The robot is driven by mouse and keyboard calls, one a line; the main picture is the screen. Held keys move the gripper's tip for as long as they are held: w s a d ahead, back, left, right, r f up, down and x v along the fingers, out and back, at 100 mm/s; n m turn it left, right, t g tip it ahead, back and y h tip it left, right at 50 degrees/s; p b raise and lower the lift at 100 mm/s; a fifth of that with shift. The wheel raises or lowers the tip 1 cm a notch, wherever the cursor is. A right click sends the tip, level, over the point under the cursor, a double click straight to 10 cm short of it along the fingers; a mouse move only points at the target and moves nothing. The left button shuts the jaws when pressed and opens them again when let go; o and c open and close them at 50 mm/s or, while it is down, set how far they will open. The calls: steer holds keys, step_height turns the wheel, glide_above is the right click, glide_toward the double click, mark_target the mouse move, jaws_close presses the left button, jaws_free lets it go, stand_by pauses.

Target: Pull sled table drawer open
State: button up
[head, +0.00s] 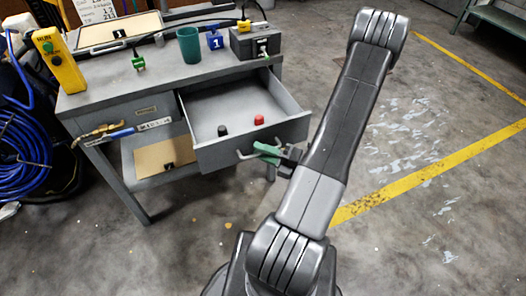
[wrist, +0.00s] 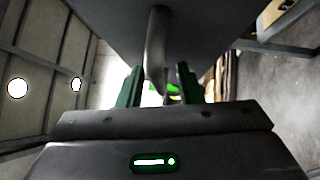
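The grey sled table (head: 125,90) stands at the left in the head view. Its drawer (head: 235,143) is pulled well out, with a black piece (head: 222,130) and a red piece (head: 259,119) on its floor. The light metal handle (head: 240,155) is on the drawer front. My gripper (head: 266,151) is at this handle, its green fingers partly covering it. In the wrist view, my gripper (wrist: 160,85) has its two fingers apart, with the handle bar (wrist: 156,45) between them. A gap shows beside the bar, so the fingers do not look closed on it.
On the tabletop are a yellow tester (head: 57,62), a teal cup (head: 189,45), a blue tag (head: 215,41) and a dark box (head: 256,42). A lower shelf (head: 165,157) is under the drawer. Blue hose (head: 25,140) coils at the left. Floor at the right is open.

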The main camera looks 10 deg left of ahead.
steer(key=shift+d, duration=0.15)
steer(key=v, duration=1.3)
steer(key=shift+d+p, duration=0.25)
steer(key=shift+p, duration=0.2)
steer(key=shift+s+a, duration=0.1)
steer(key=b+x, duration=0.1)
steer(key=x, duration=1.2)
steer(key=shift+a, duration=0.35)
